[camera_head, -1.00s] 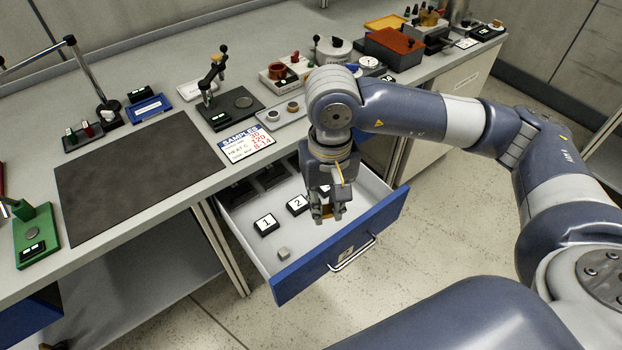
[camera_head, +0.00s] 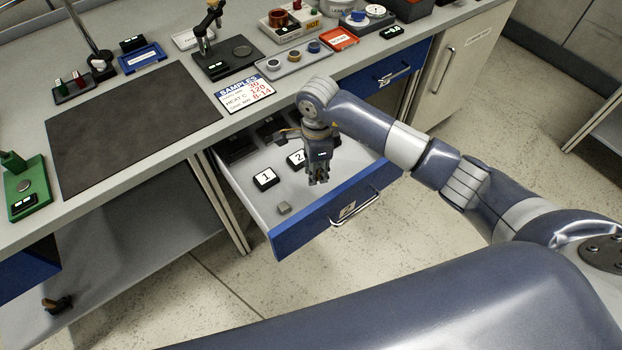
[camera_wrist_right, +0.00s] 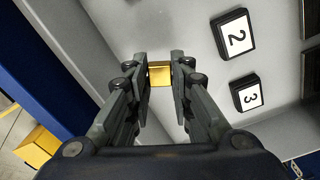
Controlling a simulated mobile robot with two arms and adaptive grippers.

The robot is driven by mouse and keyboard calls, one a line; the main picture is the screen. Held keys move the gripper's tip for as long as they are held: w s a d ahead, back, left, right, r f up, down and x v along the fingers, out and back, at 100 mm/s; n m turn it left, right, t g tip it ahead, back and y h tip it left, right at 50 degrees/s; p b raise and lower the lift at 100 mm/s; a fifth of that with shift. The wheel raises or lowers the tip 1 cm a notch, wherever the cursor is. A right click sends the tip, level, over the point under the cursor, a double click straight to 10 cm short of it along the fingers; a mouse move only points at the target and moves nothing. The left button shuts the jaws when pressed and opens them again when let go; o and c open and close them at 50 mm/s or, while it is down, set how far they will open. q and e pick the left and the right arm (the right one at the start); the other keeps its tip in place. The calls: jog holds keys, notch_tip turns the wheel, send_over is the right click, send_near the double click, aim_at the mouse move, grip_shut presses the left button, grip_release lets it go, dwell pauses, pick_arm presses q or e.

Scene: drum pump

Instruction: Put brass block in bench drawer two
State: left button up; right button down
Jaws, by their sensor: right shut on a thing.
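The bench drawer (camera_head: 292,238) with the blue front stands pulled open, with a label on its front too small to read surely. My right gripper (camera_head: 318,182) is over the inside of this drawer, pointing down. In the right wrist view its fingers (camera_wrist_right: 160,76) are shut on the brass block (camera_wrist_right: 160,73), a small gold block held between the fingertips. Grey drawer floor (camera_wrist_right: 125,25) shows beyond it. I cannot tell how far the block is above the floor. My left gripper is not in view.
Black label blocks numbered 1 (camera_head: 264,177), 2 (camera_head: 296,158) and 3 (camera_wrist_right: 247,95) stand in the drawer. A small grey cube (camera_head: 284,208) lies near its front left. A closed blue drawer (camera_head: 385,72) is to the right. The drawer's left front floor is mostly clear.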

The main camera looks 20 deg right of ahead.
aim_at(315, 191)
notch_tip(315, 191, down, 4)
jog(key=shift+r+b, duration=0.25)
jog(key=shift+b, duration=0.45)
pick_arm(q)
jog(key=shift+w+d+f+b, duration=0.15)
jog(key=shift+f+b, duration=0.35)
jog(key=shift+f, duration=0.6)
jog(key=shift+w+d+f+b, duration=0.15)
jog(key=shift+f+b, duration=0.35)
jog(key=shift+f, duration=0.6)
pick_arm(e)
jog(key=shift+f, duration=1.5)
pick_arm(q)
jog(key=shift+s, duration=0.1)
pick_arm(e)
jog(key=shift+f, duration=0.2)
jog(key=c, duration=1.4)
grip_release()
jog(key=shift+c, duration=0.2)
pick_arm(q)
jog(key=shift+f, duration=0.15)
pick_arm(e)
jog(key=shift+r, duration=0.1)
